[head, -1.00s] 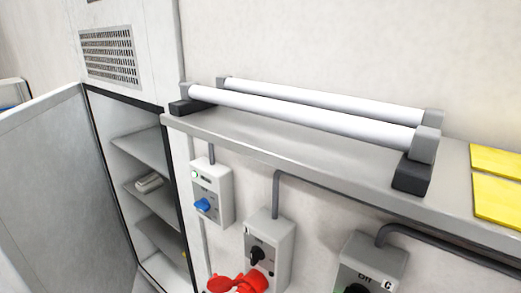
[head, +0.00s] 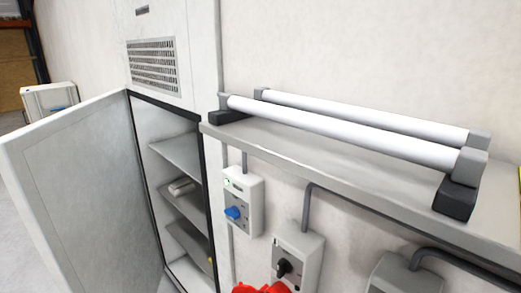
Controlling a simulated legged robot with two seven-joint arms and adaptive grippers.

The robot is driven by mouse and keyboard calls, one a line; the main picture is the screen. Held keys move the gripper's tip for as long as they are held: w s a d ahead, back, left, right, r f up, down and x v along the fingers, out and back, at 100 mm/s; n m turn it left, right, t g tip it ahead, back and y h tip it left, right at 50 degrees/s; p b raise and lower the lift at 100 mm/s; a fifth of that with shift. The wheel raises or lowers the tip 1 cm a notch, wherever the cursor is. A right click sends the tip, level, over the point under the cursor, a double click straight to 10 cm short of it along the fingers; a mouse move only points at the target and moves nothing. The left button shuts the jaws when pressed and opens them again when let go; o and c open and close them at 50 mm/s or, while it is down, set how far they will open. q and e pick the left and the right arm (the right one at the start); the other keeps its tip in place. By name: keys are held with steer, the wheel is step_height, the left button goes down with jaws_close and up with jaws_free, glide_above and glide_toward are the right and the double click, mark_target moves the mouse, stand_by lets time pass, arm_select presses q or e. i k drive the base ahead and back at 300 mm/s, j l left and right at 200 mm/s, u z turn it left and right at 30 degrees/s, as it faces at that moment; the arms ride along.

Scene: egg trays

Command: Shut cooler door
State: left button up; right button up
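The cooler (head: 178,23) is a tall white cabinet at the left of the head view, with a vent grille (head: 153,65) near its top. Its door (head: 88,190) stands wide open, swung out to the left, with its inner face and free edge in view. Inside are several grey shelves (head: 176,157), and a small light-coloured item (head: 181,188) lies on one of them. The lower part of the door is cut off by the frame. Neither of my grippers shows.
A grey wall shelf (head: 330,165) with two white tubes (head: 340,132) on dark end blocks runs right of the cooler. Switch boxes (head: 243,203) and a red plug (head: 262,288) are below it. A white box (head: 50,99) stands behind the door. Some floor (head: 8,215) shows at far left.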

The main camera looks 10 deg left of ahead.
mark_target(73, 176)
steer(key=j, duration=0.85)
steer(key=j+z, duration=0.1)
steer(key=j, duration=0.8)
steer(key=k+j, duration=0.1)
steer(key=j, duration=1.6)
steer(key=k+j+z, duration=0.1)
steer(key=j, duration=0.75)
steer(key=k+j, duration=0.1)
steer(key=j, duration=0.8)
steer(key=i+z, duration=0.05)
